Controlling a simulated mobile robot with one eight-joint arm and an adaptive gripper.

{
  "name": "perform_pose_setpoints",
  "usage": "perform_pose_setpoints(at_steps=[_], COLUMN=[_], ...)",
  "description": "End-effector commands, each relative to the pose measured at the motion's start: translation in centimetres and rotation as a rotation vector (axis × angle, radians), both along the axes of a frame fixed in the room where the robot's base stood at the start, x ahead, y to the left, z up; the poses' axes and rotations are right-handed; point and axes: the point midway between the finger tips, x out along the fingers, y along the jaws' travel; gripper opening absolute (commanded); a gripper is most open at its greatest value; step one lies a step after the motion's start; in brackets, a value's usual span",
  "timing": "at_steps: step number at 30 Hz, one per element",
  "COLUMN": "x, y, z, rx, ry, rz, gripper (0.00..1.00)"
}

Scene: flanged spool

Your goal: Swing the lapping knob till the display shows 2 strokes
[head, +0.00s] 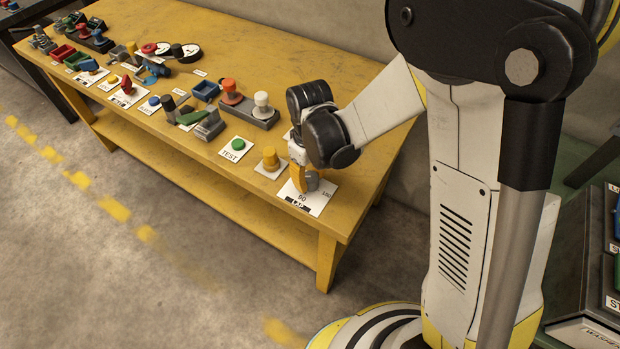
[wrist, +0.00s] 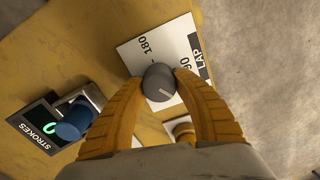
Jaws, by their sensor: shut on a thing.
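The lapping knob (wrist: 158,82) is a round grey knob with a pale pointer line. It stands on a white card (wrist: 134,56) marked 180, 90 and LAP. My gripper (wrist: 161,84) is shut on it, with a yellow finger on each side; the pointer slants toward the right finger. In the head view my gripper (head: 304,182) is down over the card (head: 318,203) near the table's right end, and the knob is mostly hidden. The strokes display (wrist: 42,130) is a dark panel at lower left in the wrist view, with a green digit that looks like 0, partly covered.
A blue cylinder (wrist: 74,122) stands close to the display, left of my fingers. In the head view a yellow button (head: 270,157) and a green TEST button (head: 238,144) stand left of my gripper. Several fixtures fill the yellow table (head: 205,165) further left.

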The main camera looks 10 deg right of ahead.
Motion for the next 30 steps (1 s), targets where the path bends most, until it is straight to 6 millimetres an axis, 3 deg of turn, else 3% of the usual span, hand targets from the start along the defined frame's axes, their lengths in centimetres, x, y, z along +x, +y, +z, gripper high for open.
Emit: perform_pose_setpoints(at_steps=[30], x=[-0.38], y=[0.15], z=[-0.06], rx=[0.000], ry=[0.001], rz=[0.898], gripper=[0.05])
